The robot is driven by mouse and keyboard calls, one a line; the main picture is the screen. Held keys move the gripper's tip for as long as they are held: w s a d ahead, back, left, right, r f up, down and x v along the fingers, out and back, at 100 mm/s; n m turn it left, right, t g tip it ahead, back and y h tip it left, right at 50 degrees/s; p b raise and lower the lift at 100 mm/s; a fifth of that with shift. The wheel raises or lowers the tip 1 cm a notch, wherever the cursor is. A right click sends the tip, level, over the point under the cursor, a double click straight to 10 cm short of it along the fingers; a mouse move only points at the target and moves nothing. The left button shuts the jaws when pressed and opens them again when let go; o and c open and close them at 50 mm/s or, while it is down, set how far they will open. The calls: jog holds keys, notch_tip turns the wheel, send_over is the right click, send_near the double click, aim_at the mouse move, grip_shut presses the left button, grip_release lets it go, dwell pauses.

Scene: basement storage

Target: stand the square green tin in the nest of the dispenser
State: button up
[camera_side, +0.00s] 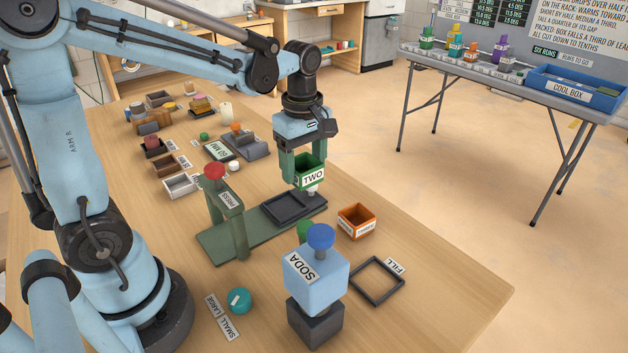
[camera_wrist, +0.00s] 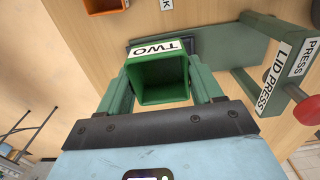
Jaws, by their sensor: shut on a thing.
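The square green tin (camera_side: 312,165), labelled TWO, is upright between the fingers of my gripper (camera_side: 304,166). My gripper is shut on it and holds it over the far end of the lid press. In the wrist view the tin (camera_wrist: 160,82) shows its open top and looks empty inside. The dispenser (camera_side: 316,277) is a light blue box labelled SODA with a blue knob, on a dark block. A flat dark square frame (camera_side: 377,281) lies on the table to its right, by a FILL label; it is empty. The tin is apart from it.
The green lid press (camera_side: 228,205) with a red knob stands left of the tin; a dark square tray (camera_side: 288,208) is on its base. An orange box (camera_side: 356,220) sits between the tin and the frame. A teal knob (camera_side: 239,300) is near the front.

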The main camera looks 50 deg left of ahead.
jog(key=w+d, duration=0.2)
jog(key=d, duration=0.9)
send_near(375, 281)
jog(key=shift+f, duration=2.9)
jog(key=shift+f, duration=0.1)
jog(key=o, duration=1.1)
jog(key=shift+o, duration=0.2)
